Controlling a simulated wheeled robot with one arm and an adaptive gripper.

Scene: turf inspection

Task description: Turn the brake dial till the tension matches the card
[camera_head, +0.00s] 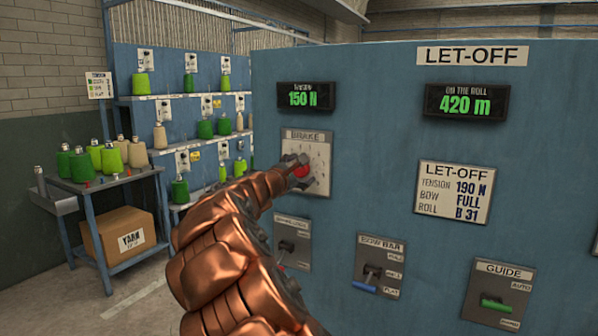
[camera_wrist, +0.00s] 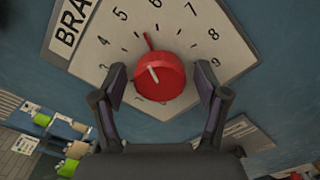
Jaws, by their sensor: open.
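The red brake dial (camera_wrist: 160,78) sits on a pale numbered plate (camera_wrist: 222,58) in the wrist view. A white line marks the dial's face, and a thin red pointer reaches up and slightly left from it among the numerals. My gripper (camera_wrist: 161,90) is open, with one finger on each side of the dial; contact is not clear. In the head view my gripper (camera_head: 297,164) partly covers the brake plate (camera_head: 318,145). The tension display (camera_head: 304,97) reads 150 N. The let-off card (camera_head: 454,191) reads tension 190 N, bow full, roll B 31.
A roll display (camera_head: 466,102) reads 420 m. Below are a lever plate (camera_head: 292,240) partly behind my arm, a bow bar lever (camera_head: 379,268) with a blue handle, and a guide switch (camera_head: 498,292) with a green handle. Yarn cones (camera_head: 108,157) stand on a cart at left.

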